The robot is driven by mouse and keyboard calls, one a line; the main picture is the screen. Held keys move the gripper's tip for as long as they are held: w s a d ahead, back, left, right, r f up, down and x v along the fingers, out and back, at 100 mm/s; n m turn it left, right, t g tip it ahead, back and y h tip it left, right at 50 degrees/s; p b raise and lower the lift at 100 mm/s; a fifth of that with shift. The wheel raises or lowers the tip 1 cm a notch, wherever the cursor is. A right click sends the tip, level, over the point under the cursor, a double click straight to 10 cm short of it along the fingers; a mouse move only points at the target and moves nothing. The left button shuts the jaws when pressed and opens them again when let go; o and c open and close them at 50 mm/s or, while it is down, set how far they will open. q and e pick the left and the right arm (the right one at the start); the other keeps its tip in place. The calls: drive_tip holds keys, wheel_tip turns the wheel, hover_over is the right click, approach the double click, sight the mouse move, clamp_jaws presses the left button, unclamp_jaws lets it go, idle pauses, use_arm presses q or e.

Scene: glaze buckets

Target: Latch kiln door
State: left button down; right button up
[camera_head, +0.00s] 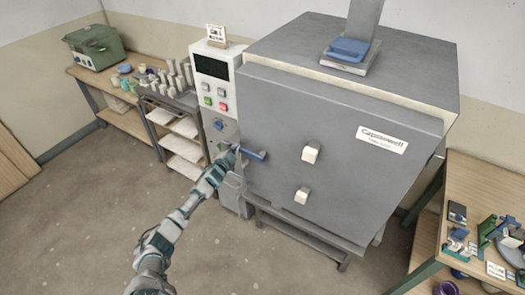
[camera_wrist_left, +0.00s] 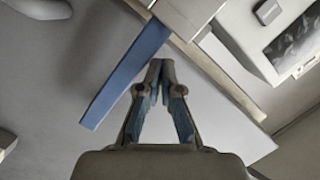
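The grey kiln door (camera_head: 325,150) faces me in the head view, with a name label and two cream blocks on its front. A cream strip shows between the door's top edge and the kiln body (camera_head: 350,60); I cannot tell whether the door is fully closed. The blue latch handle (camera_head: 253,154) sticks out at the door's left edge and shows as a long blue bar in the wrist view (camera_wrist_left: 125,75). My left gripper (camera_head: 234,150) is at the handle's left end. In the wrist view its fingertips (camera_wrist_left: 158,66) are together, beside the bar, not around it. My right gripper is out of view.
A control panel (camera_head: 215,85) with coloured buttons stands left of the door. A shelf rack (camera_head: 180,140) with small cylinders and a bench with a green box (camera_head: 97,48) are further left. A cluttered workbench (camera_head: 455,215) stands at right. Floor in front is clear.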

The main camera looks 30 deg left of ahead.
use_arm(q)
drive_tip(key=s+r+p, duration=0.2)
drive_tip(key=s+r, duration=0.4)
drive_tip(key=s, duration=0.3)
drive_tip(key=shift+s+a, duration=0.25)
drive_tip(key=shift+a, duration=0.2)
drive_tip(key=shift+r, duration=0.1)
